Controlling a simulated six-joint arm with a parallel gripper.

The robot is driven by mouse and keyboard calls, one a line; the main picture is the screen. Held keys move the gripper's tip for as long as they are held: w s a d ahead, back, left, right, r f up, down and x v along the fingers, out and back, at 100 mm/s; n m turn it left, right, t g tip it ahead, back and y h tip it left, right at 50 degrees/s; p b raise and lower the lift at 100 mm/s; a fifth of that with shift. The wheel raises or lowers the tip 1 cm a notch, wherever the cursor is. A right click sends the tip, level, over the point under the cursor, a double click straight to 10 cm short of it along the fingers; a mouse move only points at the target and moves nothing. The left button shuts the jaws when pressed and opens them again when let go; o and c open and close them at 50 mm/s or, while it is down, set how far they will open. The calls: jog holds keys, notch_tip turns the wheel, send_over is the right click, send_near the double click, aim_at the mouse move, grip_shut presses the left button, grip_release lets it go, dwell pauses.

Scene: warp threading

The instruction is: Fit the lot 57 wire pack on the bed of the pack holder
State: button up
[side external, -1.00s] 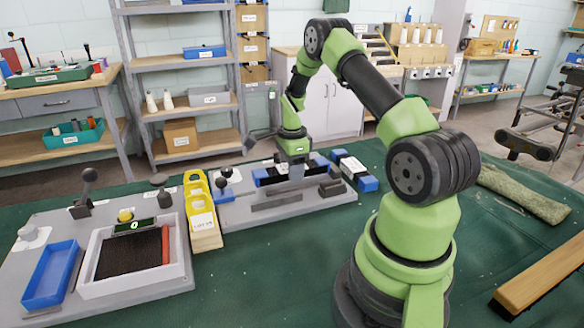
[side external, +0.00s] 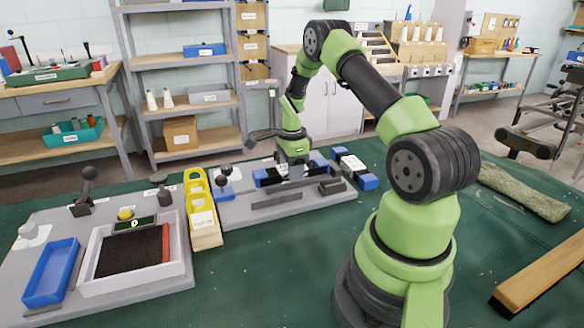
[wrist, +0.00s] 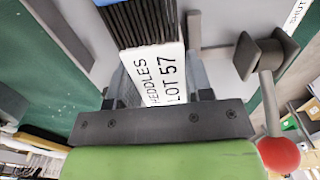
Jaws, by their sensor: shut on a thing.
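The lot 57 wire pack shows in the wrist view (wrist: 146,22) as a bundle of dark strips with a white "HEDDLES LOT 57" label and a blue part at the top edge. My gripper (wrist: 160,84) is shut on it, one finger on each side. In the side view my gripper (side external: 291,172) points down over the pack holder (side external: 240,213), a grey plate with dark bars. The pack's blue end (side external: 262,177) shows beside the fingers. The fingers hide part of the bed, so I cannot tell whether the pack touches it.
A red-knobbed lever (wrist: 280,153) with a dark clamp stands beside the pack near a "SHUT" label. Another blue-and-white pack (side external: 352,165) lies right of the holder. A yellow rack (side external: 202,210) and a white-walled tray (side external: 130,287) stand left. Green mat in front is clear.

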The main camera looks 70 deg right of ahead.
jog(key=shift+f, duration=0.15)
jog(key=shift+f, duration=0.4)
dwell(1.0)
jog(key=o, duration=1.2)
jog(key=shift+c, duration=1.4)
jog(key=shift+o, duration=1)
jog(key=shift+r, duration=3.6)
